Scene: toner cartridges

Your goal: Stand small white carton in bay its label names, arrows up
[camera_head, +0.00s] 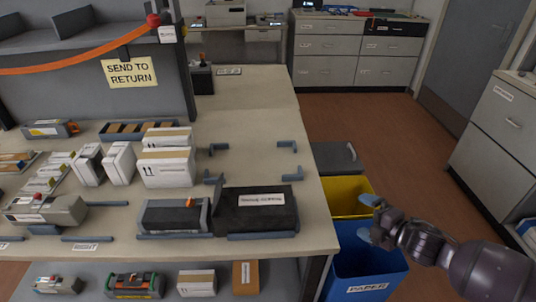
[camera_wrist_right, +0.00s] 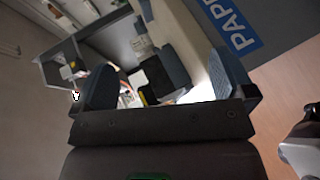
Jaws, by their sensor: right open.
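Several white cartons are on the table in the head view. Two narrow ones, a left one (camera_head: 90,164) and a right one (camera_head: 120,162), stand side by side. A larger white carton (camera_head: 166,170) with arrows pointing up is to their right. A white carton with arrows (camera_head: 197,284) is on the lower shelf. I cannot tell which the task means. Corner brackets mark an empty bay (camera_head: 252,163) on the table. My right gripper (camera_head: 373,222) is open over the bins, away from the cartons; its fingers show in the wrist view (camera_wrist_right: 165,88). My left gripper is out of view.
A yellow bin (camera_head: 345,193) and a blue bin labelled PAPER (camera_head: 368,270) stand right of the table. A black box (camera_head: 255,212) and a grey tray (camera_head: 172,218) sit at the table's front edge.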

